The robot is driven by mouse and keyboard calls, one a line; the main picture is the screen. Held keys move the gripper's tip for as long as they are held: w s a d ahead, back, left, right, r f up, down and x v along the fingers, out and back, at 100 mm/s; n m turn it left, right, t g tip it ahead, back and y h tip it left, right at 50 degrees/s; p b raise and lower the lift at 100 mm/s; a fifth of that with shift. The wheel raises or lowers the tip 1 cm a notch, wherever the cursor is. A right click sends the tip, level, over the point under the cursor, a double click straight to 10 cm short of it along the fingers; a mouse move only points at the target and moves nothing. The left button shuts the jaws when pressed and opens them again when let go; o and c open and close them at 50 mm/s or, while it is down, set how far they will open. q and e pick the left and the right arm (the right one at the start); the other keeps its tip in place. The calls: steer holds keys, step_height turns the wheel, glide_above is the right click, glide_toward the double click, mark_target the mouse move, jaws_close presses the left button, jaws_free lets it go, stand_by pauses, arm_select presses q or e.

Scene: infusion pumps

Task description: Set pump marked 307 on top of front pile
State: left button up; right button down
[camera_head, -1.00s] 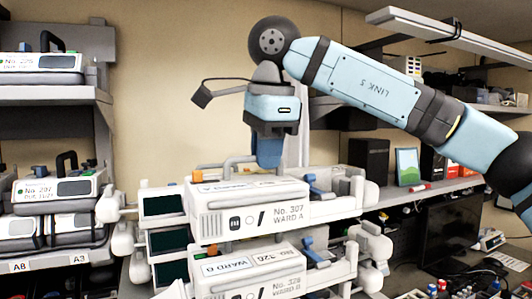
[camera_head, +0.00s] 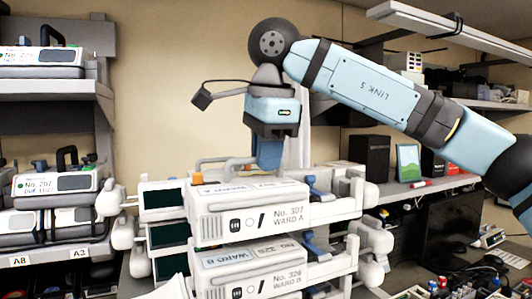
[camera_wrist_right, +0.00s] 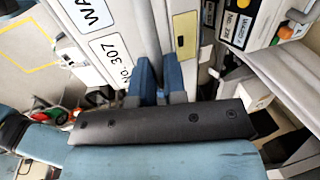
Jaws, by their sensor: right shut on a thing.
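The pump marked 307 (camera_head: 250,218) is a white box with a top handle, WARD A on its front and side clamps. My right gripper (camera_head: 268,160) is shut on its top handle from above; the fingers hide part of the handle. The pump also shows in the right wrist view (camera_wrist_right: 140,25), beside my fingers (camera_wrist_right: 160,78). The pump marked 326 (camera_head: 250,272), WARD B, is directly below 307, and its labelled top shows in a narrow gap. I cannot tell whether the two touch at the back. My left gripper is not in view.
A shelf rack at left holds pump 207 (camera_head: 60,186) and another pump (camera_head: 45,62) above it. Several small bottles stand at lower right.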

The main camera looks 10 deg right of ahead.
mark_target(266, 179)
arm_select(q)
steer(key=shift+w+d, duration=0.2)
arm_select(e)
steer(key=shift+f, duration=0.25)
arm_select(q)
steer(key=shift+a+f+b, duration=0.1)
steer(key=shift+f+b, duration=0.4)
steer(key=shift+b, duration=0.05)
arm_select(e)
steer(key=shift+f, duration=0.55)
arm_select(q)
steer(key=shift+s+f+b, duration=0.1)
steer(key=shift+b, duration=0.35)
arm_select(e)
steer(key=shift+s+f, duration=0.15)
steer(key=shift+f, duration=0.45)
steer(key=c, duration=1.1)
jaws_free()
steer(key=shift+f, duration=0.15)
